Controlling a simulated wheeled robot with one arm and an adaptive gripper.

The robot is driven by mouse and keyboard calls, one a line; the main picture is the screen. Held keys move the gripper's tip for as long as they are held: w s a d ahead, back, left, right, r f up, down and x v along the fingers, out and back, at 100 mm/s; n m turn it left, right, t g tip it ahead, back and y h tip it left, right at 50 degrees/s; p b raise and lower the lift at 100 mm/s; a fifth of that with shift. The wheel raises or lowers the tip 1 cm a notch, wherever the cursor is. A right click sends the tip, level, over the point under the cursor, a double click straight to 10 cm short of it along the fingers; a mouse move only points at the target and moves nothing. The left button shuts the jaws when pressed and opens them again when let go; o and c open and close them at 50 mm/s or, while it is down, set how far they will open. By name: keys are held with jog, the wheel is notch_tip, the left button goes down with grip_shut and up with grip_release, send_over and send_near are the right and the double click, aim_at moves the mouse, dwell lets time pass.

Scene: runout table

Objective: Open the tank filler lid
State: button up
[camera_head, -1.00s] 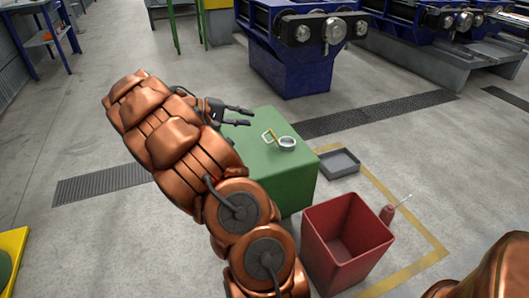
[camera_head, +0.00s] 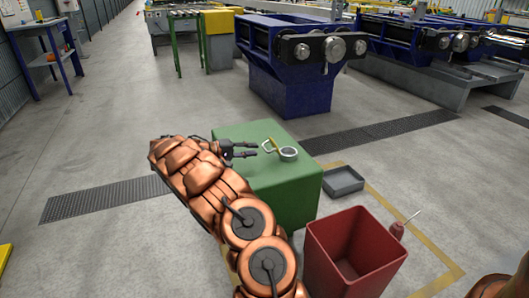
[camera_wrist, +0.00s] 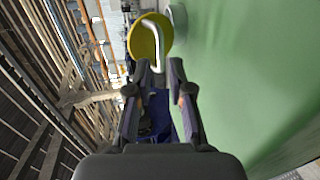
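The green tank (camera_head: 290,186) stands on the floor, with a round grey filler neck (camera_head: 289,153) on its top. The yellow lid (camera_head: 274,143) stands upright at the left side of the neck, its pale bar handle facing my gripper. In the wrist view the lid (camera_wrist: 146,40) shows as a yellow disc with the handle (camera_wrist: 155,50) across it. My gripper (camera_head: 257,149) is open and empty, just left of the handle. In the wrist view the handle's near end shows around the gap between my fingertips (camera_wrist: 158,64); contact cannot be told.
A red bin (camera_head: 355,250) stands in front of the tank, with a red-handled tool (camera_head: 398,230) by it. A grey tray (camera_head: 343,181) lies right of the tank. A blue machine (camera_head: 295,60) stands behind. Floor to the left is clear.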

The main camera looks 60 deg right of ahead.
aim_at(265, 149)
jog(key=b+x, duration=0.1)
jog(key=x, duration=0.4)
jog(key=shift+s+d+f, duration=0.1)
jog(key=shift+s+d, duration=0.1)
jog(key=shift+d, duration=0.1)
grip_shut()
dwell(0.3)
